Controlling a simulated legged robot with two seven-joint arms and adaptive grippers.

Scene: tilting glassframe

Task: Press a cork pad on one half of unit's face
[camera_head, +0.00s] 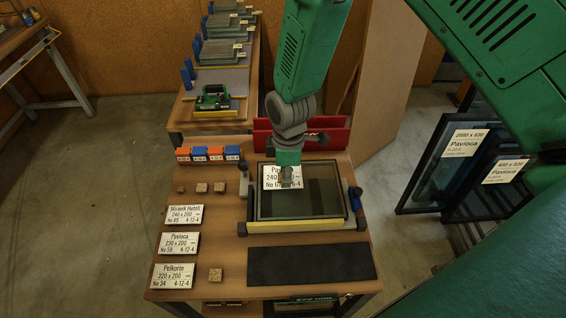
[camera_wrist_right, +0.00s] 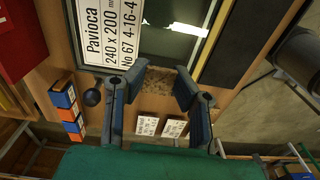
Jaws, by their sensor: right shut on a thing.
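The glass unit (camera_head: 325,200) lies on the bench in a holder with a yellow front bar. A white Pavioca label (camera_head: 270,172) is on its upper left; the label also shows in the wrist view (camera_wrist_right: 105,30). My right gripper (camera_head: 288,180) points down over the unit's left part, covering some of the label. In the wrist view its fingers (camera_wrist_right: 158,78) are shut on a speckled brown cork pad (camera_wrist_right: 154,88). I cannot tell whether the pad touches the glass. Loose cork pads (camera_head: 201,188) lie on the bench's left side. My left gripper is not in view.
Label cards (camera_head: 178,243) lie at the bench's left. Orange and blue blocks (camera_head: 208,154) stand behind, near a red bin (camera_head: 335,132). A dark mat (camera_head: 312,264) lies in front of the unit. Framed panes (camera_head: 450,160) stand on the right.

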